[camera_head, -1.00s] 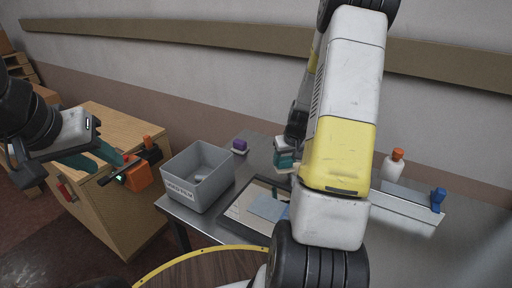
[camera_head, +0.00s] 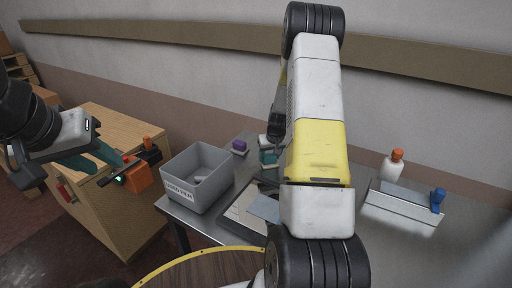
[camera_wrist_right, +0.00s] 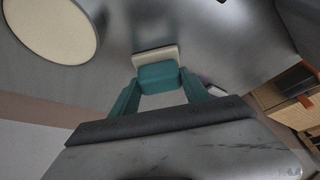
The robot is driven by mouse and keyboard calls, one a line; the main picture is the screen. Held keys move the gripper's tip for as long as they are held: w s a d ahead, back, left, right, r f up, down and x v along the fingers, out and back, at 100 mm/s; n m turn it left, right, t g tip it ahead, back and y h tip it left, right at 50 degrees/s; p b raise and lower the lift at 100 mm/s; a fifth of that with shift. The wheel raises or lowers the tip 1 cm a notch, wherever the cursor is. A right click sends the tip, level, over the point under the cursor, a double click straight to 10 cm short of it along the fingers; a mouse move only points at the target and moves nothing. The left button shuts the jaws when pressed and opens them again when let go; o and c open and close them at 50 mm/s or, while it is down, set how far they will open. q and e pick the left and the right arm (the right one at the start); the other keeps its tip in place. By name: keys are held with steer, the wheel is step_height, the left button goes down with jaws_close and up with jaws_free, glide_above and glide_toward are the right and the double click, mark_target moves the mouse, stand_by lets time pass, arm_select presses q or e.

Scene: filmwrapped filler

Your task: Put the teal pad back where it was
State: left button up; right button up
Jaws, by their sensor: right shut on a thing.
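The teal pad (camera_wrist_right: 160,75) shows in the right wrist view as a small rounded block between the fingertips of my right gripper (camera_wrist_right: 159,88), which is shut on it. A cream plate (camera_wrist_right: 154,56) shows right beyond the pad; I cannot tell whether they touch. In the head view my right gripper (camera_head: 268,150) is over the far part of the metal table, partly hidden by my arm. The pad cannot be told from the teal fingers there.
On the metal table (camera_head: 400,242) stand a grey labelled bin (camera_head: 184,193), a small purple block (camera_head: 240,145), a dark-edged tray (camera_head: 232,222) partly behind my arm, an orange-capped bottle (camera_head: 392,168) and a metal bar with a blue knob (camera_head: 437,198).

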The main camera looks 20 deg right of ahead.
steer(key=o, duration=1.5)
steer(key=shift+f, duration=0.1)
steer(key=shift+c, duration=0.2)
steer(key=s+a+r, duration=0.3)
steer(key=s+r, duration=0.2)
steer(key=r, duration=0.5)
steer(key=s+a+r, duration=0.3)
steer(key=s+r, duration=0.1)
steer(key=r, duration=0.7)
steer(key=s+a+r, duration=0.3)
steer(key=s+a, duration=0.1)
steer(key=s, duration=0.4)
steer(key=s+a+r+t+y, duration=0.1)
steer(key=s+a+r, duration=0.2)
steer(key=s, duration=0.4)
steer(key=s+a+r+n+y, duration=0.1)
steer(key=s+a+r, duration=0.3)
steer(key=s, duration=0.4)
steer(key=shift+s+a+r+t, duration=0.3)
steer(key=shift+s+r, duration=0.05)
steer(key=shift+r, duration=0.3)
